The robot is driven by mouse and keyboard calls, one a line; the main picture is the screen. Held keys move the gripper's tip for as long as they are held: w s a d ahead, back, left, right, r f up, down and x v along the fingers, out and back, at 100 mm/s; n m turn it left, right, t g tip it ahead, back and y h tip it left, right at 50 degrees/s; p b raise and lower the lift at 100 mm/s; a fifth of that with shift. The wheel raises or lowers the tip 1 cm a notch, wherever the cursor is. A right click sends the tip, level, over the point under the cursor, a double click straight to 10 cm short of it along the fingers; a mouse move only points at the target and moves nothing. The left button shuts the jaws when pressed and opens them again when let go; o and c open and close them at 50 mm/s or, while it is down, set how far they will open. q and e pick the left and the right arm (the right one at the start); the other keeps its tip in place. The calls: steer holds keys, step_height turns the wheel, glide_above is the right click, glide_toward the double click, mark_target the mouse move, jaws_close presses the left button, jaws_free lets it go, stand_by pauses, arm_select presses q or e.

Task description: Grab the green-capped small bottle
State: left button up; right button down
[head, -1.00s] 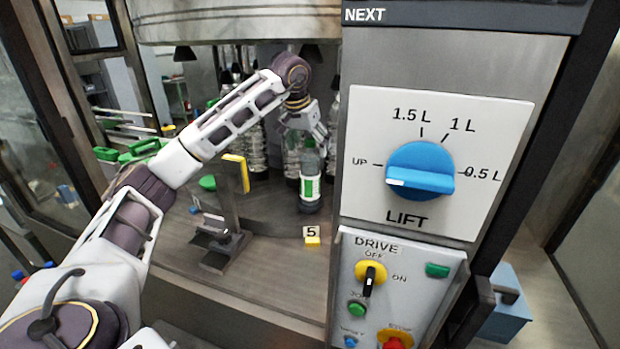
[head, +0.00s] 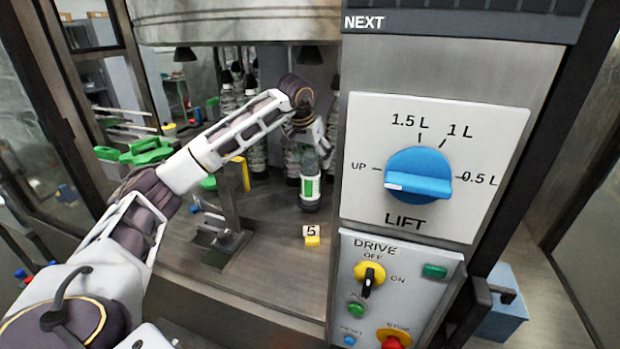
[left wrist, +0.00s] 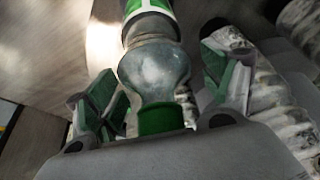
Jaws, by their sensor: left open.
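The green-capped small bottle (head: 310,187) stands upright on the machine deck, left of the control panel. It has a clear body and a green and white label. In the left wrist view the bottle (left wrist: 154,70) lies between the fingers, its green cap close to the palm. My left gripper (head: 309,150) is over the bottle's top from behind and above, and hides the cap in the head view. In the left wrist view its green-padded fingers (left wrist: 165,92) are open, one on each side of the neck, with gaps. My right gripper is not in view.
A control panel with a blue lift knob (head: 418,175) stands close to the right of the bottle. A yellow marker numbered 5 (head: 312,236) sits in front of it. Several clear bottles (head: 257,150) stand behind. A metal bracket (head: 222,235) stands to the left.

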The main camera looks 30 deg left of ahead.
mark_target(308, 152)
arm_select(q)
jaws_close()
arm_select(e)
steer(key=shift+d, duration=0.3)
arm_select(q)
steer(key=shift+r, duration=0.15)
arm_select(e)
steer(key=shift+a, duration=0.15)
